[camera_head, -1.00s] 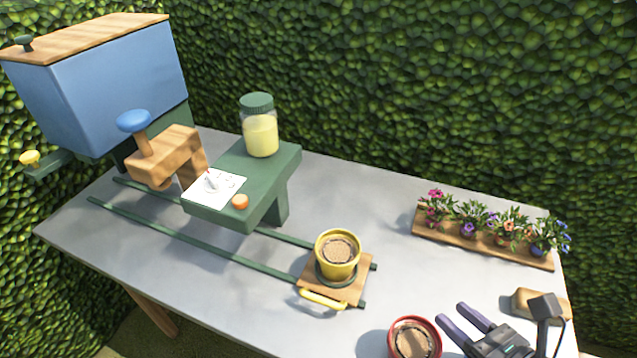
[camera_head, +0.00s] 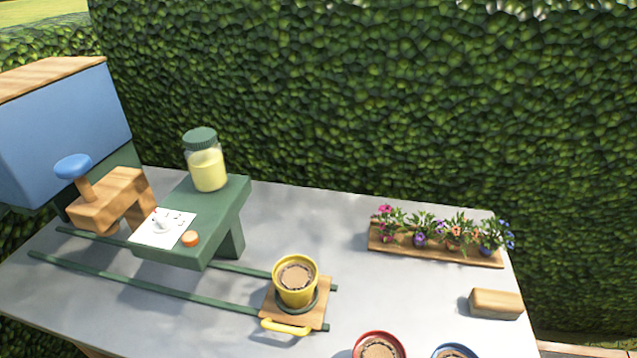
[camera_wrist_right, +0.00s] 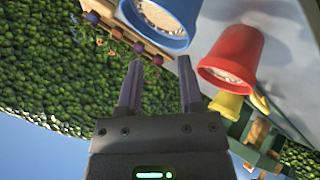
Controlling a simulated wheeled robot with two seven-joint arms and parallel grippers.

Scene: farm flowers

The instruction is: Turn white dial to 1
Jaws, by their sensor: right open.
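The white dial (camera_head: 162,226) sits on a white marked plate (camera_head: 150,240) on top of the green stand (camera_head: 205,215), beside an orange button (camera_head: 190,239). The dial's marks are too small to read. My right gripper (camera_wrist_right: 158,80) is open and empty in the right wrist view, with a blue pot and a red pot beyond its fingers. It is apart from the dial and out of the head view. My left gripper is not in view.
A yellow pot (camera_head: 296,282) stands on a wooden sled on green rails. A red pot (camera_head: 379,346) and blue pot (camera_head: 455,351) are at the front edge. A jar (camera_head: 206,165), blue box (camera_head: 60,135), flower tray (camera_head: 435,249) and wooden block (camera_head: 496,303) stand around.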

